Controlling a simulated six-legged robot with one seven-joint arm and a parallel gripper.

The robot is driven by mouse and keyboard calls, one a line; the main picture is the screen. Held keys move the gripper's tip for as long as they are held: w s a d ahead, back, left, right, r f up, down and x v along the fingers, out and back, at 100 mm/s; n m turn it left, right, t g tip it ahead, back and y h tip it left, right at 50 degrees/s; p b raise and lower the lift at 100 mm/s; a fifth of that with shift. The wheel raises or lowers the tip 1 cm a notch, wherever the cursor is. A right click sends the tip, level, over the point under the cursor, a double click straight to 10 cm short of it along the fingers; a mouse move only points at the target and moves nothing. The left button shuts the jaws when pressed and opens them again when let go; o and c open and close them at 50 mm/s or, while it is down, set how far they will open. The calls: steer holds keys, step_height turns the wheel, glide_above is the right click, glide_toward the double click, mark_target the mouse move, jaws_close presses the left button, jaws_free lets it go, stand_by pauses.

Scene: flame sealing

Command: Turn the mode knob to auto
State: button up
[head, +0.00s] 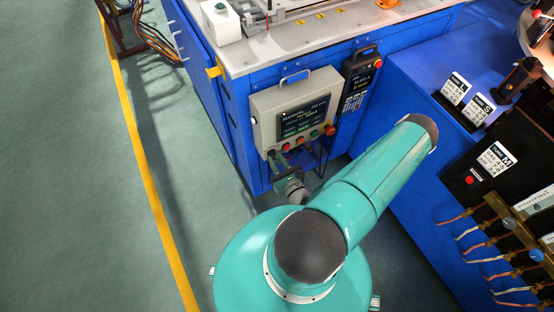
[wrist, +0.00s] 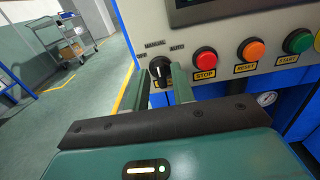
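The black mode knob (wrist: 160,70) is on the beige control panel (wrist: 215,22) in the wrist view, with small labels around it, among them MANUAL above and AUTO at upper right. The angle of its pointer is hard to read. My gripper (wrist: 161,78) has its two green fingers apart, one on each side of the knob. Whether they touch it cannot be told. In the head view the control panel (head: 262,101) hangs on the blue machine, its screen (head: 303,118) seeming to read MANUAL. My gripper (head: 279,157) is at its lower left, where the knob is not clearly visible.
Right of the knob are red STOP (wrist: 205,59), orange RESET (wrist: 251,50) and green START (wrist: 298,41) buttons. A black handheld pendant (head: 361,75) hangs right of the panel. The blue machine (head: 225,110) stands close behind. Open green floor (head: 70,180) lies to the left.

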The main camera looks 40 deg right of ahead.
jaws_close()
steer(key=shift+m, duration=0.4)
steer(key=m, duration=0.3)
steer(key=shift+d, duration=0.1)
steer(key=m, duration=0.5)
stand_by(0.5)
steer(key=shift+o, duration=1.3)
jaws_free()
steer(key=shift+f, duration=0.1)
steer(key=shift+s, duration=0.15)
